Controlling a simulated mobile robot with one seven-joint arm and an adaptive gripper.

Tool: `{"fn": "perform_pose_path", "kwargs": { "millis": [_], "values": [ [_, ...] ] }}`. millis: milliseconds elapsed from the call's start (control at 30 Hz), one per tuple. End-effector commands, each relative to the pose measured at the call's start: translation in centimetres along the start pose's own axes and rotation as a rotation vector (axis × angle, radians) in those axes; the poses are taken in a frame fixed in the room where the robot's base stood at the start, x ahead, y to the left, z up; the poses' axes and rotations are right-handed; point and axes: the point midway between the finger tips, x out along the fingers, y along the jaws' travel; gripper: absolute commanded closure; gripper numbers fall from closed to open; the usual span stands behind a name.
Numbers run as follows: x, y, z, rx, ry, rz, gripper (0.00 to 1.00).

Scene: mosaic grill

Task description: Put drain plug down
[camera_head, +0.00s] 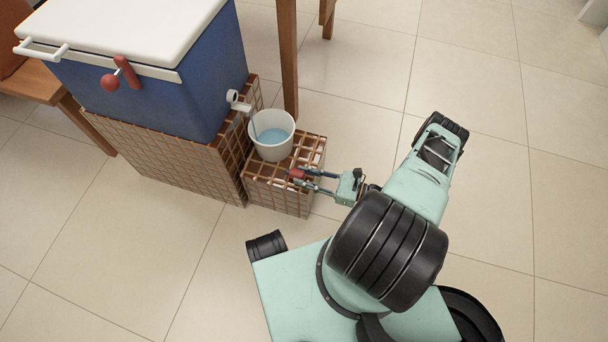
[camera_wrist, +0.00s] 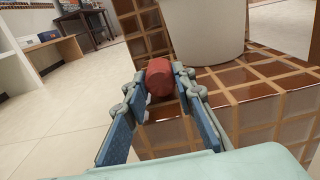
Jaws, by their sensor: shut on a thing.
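The drain plug (camera_wrist: 159,77) is a small dark-red piece held between the fingertips of my gripper (camera_wrist: 160,80). In the head view the red plug (camera_head: 297,174) shows at the tips of my gripper (camera_head: 300,179), over the front edge of the low tiled block (camera_head: 290,203). I cannot tell whether the plug touches the tiled top. A white bucket (camera_head: 272,147) with bluish water stands upright on the block, just behind the plug. The cooler's white spout (camera_head: 239,103) points toward the bucket, and a thin stream runs down into it.
A blue cooler (camera_head: 190,90) with a white lid (camera_head: 130,25) stands on a larger tiled block (camera_head: 190,160) at left. A wooden table leg (camera_head: 287,60) rises behind the bucket. Some tiled top is bare beside the bucket. The floor (camera_head: 480,80) at right is clear.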

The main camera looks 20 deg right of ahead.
Motion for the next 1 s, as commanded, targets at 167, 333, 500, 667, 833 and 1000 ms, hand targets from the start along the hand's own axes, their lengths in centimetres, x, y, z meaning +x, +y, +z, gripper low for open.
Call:
{"fn": "perform_pose_path", "kwargs": {
  "millis": [167,333,500,667,833,1000],
  "values": [
    [0.0,0.0,0.2,0.000,-0.001,0.000,1.00],
    [0.0,0.0,-0.3,0.000,-0.001,0.000,1.00],
    [0.0,-0.1,-0.8,0.000,-0.001,-0.001,1.00],
    [0.0,-0.1,-0.9,0.000,-0.001,0.000,0.64],
    [0.0,-0.1,-0.9,0.000,-0.001,0.000,0.58],
    [0.0,-0.1,-0.8,0.000,-0.001,0.000,0.58]
  ]
}}
